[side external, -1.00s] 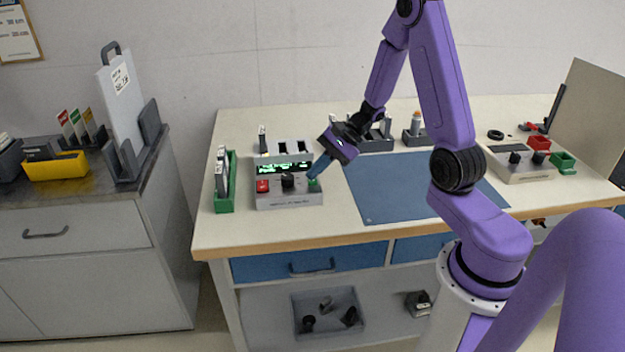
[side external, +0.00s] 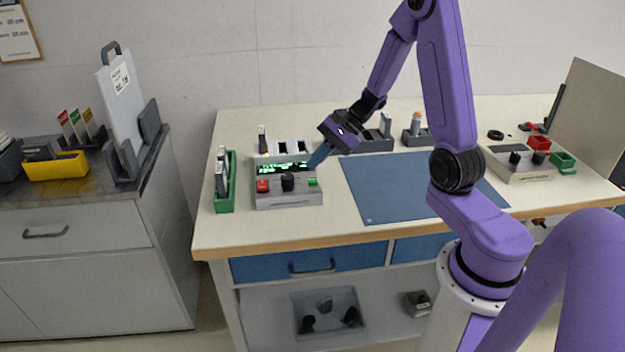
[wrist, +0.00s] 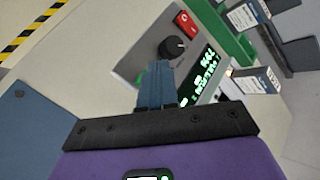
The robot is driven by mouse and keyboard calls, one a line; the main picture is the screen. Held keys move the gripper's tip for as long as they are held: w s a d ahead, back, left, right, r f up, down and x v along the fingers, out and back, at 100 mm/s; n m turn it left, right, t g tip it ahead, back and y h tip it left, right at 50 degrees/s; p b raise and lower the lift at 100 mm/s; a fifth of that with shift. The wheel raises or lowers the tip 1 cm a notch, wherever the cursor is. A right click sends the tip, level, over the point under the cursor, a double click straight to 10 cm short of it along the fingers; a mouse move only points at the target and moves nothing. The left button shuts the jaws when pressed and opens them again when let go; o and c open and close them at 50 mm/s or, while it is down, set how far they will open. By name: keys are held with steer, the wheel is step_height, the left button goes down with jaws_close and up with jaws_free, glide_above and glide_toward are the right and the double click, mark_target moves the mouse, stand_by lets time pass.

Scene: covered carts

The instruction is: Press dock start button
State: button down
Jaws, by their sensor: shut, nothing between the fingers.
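The dock (side external: 290,200) is a grey box near the front left of the bench, with a lit green display (side external: 284,168) at its back. On its top are a red button (side external: 262,186), a black knob (side external: 288,182) and a green button (side external: 313,182). My gripper (side external: 311,165) is shut and empty, pointing down and left, just above and behind the green button, apart from it.
A green holder (side external: 225,195) with upright items stands left of the dock. A blue mat (side external: 390,190) lies to its right. Grey racks (side external: 374,141) stand behind. Another control box (side external: 520,165) is at the far right.

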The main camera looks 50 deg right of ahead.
steer(key=shift+r, duration=1.75)
step_height(320, 180, up, 7)
glide_above(317, 179)
steer(key=s+d+r, duration=0.3)
steer(key=s+d, duration=0.3)
steer(key=shift+s, duration=0.3)
stand_by(0.6)
